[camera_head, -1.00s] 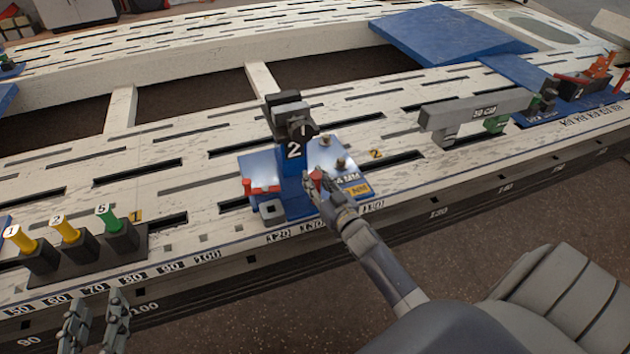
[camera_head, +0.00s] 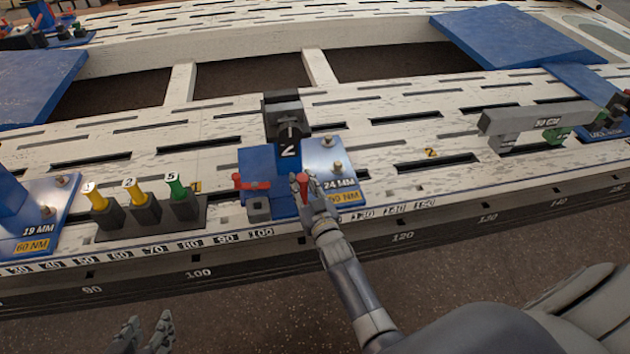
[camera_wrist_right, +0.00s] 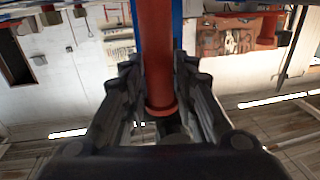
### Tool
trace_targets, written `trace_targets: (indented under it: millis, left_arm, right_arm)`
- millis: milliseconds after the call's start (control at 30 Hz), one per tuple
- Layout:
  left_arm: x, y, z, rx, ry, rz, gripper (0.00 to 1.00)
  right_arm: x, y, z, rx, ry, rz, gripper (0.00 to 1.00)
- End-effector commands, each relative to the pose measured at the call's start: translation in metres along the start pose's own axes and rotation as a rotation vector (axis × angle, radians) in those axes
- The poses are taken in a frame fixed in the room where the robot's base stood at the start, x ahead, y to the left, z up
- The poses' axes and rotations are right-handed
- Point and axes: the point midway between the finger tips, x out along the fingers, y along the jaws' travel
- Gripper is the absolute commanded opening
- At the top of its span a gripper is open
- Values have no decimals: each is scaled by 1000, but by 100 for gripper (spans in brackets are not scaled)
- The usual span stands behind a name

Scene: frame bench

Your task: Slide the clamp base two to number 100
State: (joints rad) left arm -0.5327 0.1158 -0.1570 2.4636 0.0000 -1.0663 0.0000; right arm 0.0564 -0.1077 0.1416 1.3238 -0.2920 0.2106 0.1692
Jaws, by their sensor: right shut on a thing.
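Clamp base two is a blue base (camera_head: 257,160) with a dark block on a post marked 2 (camera_head: 289,152). It sits on the slotted white bench, between the printed 100 (camera_head: 261,233) and 130 (camera_head: 363,213). Its front left corner is just behind and near the 100. It has a red handle (camera_head: 251,184) at left. My right gripper (camera_head: 307,186) is shut on another red handle at its front, seen between the fingers in the right wrist view (camera_wrist_right: 158,60). My left gripper (camera_head: 149,322) is open and empty, low in front of the bench.
A dark holder with yellow plugs 1 and 2 and green plug 5 (camera_head: 178,189) stands close to the base's left. Another blue base (camera_head: 50,195) is further left. A grey bar (camera_head: 530,120) lies at right.

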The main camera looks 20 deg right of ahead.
Motion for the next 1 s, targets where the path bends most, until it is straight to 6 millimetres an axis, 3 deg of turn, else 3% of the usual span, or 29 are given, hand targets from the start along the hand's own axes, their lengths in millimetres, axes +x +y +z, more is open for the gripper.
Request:
trace_targets:
  millis: [367,400,433,800,1000]
  left_arm:
    - [0,0,0,0,2,-1,40]
    - [0,0,0,0,2,-1,40]
    - [0,0,0,0,2,0,40]
    - [0,1,-2,0,6,2,40]
    - [0,0,-1,0,4,1,40]
  right_arm:
    - [-2,-3,4,4,-7,-1,0]
    - [-2,-3,4,4,-8,-1,36]
    - [-2,-3,4,4,-8,0,41]
    - [-2,-1,2,2,-4,2,41]
    - [-22,-1,2,2,-5,1,41]
